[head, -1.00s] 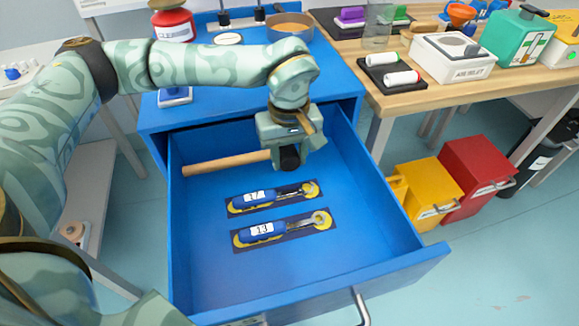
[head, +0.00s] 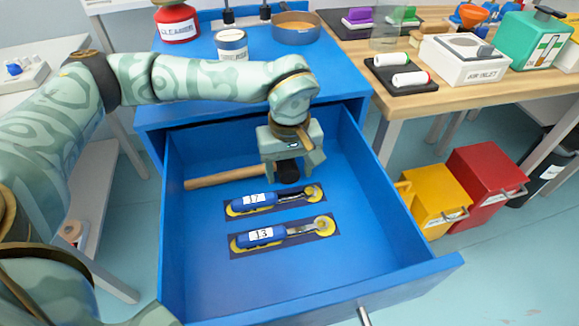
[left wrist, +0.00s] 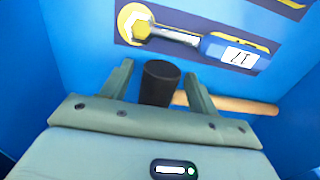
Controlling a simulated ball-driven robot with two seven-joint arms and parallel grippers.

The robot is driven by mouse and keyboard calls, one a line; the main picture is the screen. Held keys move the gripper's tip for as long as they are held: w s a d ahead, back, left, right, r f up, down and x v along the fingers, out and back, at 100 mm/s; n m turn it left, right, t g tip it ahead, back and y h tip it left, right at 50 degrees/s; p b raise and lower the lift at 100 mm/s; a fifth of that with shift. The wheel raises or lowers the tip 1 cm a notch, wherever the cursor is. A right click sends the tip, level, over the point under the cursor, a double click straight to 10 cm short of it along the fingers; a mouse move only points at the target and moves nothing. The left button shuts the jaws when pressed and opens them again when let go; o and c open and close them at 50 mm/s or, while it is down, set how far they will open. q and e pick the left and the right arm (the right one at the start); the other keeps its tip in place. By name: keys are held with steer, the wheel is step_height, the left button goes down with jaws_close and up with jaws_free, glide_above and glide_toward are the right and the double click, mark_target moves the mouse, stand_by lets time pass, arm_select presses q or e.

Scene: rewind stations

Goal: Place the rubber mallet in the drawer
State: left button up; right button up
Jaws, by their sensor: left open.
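The rubber mallet has a black head (head: 288,171) and a wooden handle (head: 222,178). It lies inside the open blue drawer (head: 330,275), towards the back, with the handle pointing left. My left gripper (head: 291,160) is over the head from above, fingers open on either side of it. In the left wrist view the black head (left wrist: 160,84) stands between the two spread fingers (left wrist: 157,72), and the handle (left wrist: 235,104) runs off to the right. Contact with the drawer floor is hard to see. My right gripper is not in view.
Two blue-handled tools, marked 17 (head: 255,200) and 13 (head: 262,236), lie on dark inlays in front of the mallet. The drawer's front and right floor are clear. A labelled tin (head: 231,45) and a red canister (head: 177,24) stand on the cabinet top.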

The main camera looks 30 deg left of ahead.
arm_select(q)
step_height(320, 180, up, 12)
steer(key=p, duration=0.6)
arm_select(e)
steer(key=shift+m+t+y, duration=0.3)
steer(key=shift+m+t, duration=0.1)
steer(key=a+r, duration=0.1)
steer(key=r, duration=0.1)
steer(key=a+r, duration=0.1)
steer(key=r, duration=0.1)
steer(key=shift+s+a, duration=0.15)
